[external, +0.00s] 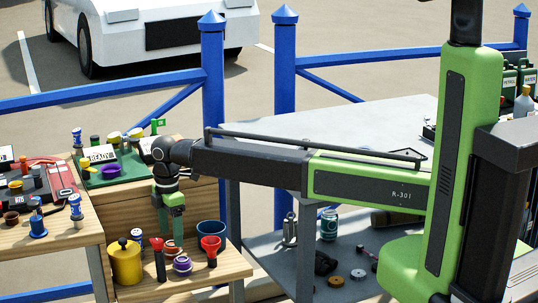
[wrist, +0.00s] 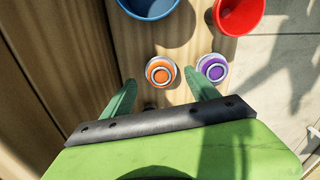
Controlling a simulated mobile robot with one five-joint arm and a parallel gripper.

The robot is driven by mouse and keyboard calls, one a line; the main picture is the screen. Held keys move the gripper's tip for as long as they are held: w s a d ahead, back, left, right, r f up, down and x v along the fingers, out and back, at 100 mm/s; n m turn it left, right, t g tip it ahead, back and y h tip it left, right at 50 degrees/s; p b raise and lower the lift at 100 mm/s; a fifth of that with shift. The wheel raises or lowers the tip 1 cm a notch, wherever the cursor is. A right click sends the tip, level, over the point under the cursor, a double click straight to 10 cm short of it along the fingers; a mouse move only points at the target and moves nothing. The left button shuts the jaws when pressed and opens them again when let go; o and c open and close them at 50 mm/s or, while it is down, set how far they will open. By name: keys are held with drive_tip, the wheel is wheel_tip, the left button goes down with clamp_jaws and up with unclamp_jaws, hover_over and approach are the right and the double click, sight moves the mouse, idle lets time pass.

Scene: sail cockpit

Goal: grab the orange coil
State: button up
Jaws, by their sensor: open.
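The orange coil (wrist: 161,71) shows in the wrist view as a small round piece with orange and pale rings on the wooden surface. My gripper (wrist: 160,80) is open above it, with one green finger to each side of the coil in that view. I see no contact between the fingers and the coil. In the external view my gripper (external: 174,238) points down over the low wooden shelf, and the orange coil is mostly hidden by the fingers.
A purple coil (wrist: 213,68) lies just right of the right finger. A blue cup (wrist: 148,3) and a red funnel-like cup (wrist: 238,14) stand beyond. In the external view a yellow pot (external: 126,264) and a dark red-topped torch (external: 158,259) stand left of the gripper.

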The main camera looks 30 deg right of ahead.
sight(172, 242)
wheel_tip(172, 242, down, 5)
drive_tip(key=b, duration=0.5)
drive_tip(key=shift+f, duration=0.2)
drive_tip(key=shift+r, duration=0.2)
drive_tip(key=c, duration=1.4)
drive_tip(key=shift+c, duration=0.2)
